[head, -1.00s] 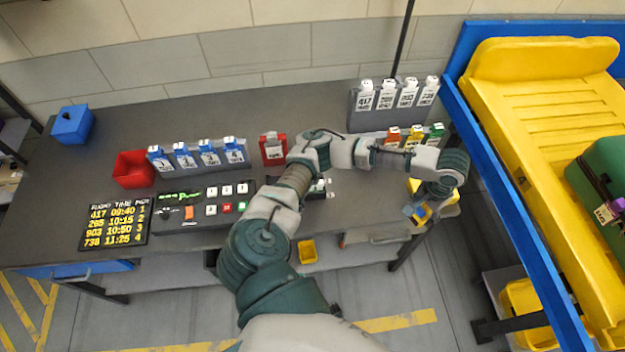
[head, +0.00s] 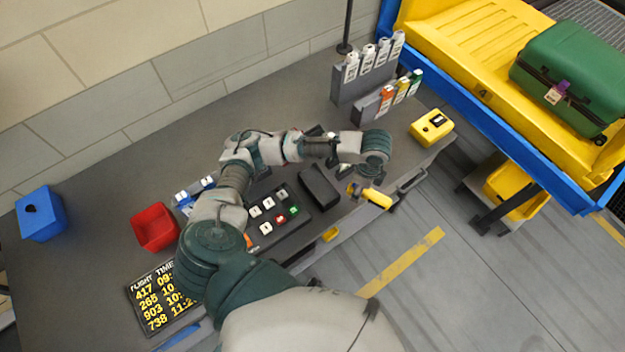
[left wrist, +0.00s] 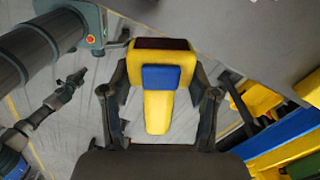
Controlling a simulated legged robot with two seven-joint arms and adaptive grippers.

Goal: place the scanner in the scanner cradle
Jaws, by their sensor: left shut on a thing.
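The yellow scanner (head: 376,197) is held by my left gripper (head: 365,190) just off the desk's front edge. In the left wrist view the scanner (left wrist: 158,112), with its blue patch and dark top end, sits between both fingers. A dark grey box-like holder (head: 320,187), which looks like the scanner cradle, stands on the desk left of the scanner, apart from it. Its inside is hard to make out. My right gripper (left wrist: 75,82) seems to show small and dark at the left of the wrist view; its fingers are too small to read.
A button panel (head: 274,212) lies left of the cradle. A yellow device (head: 432,126) sits at the desk's right end. Tag racks (head: 366,78) stand behind. The yellow conveyor tray (head: 480,52) with a green suitcase (head: 572,75) is at the right. A red bin (head: 154,227) stands left.

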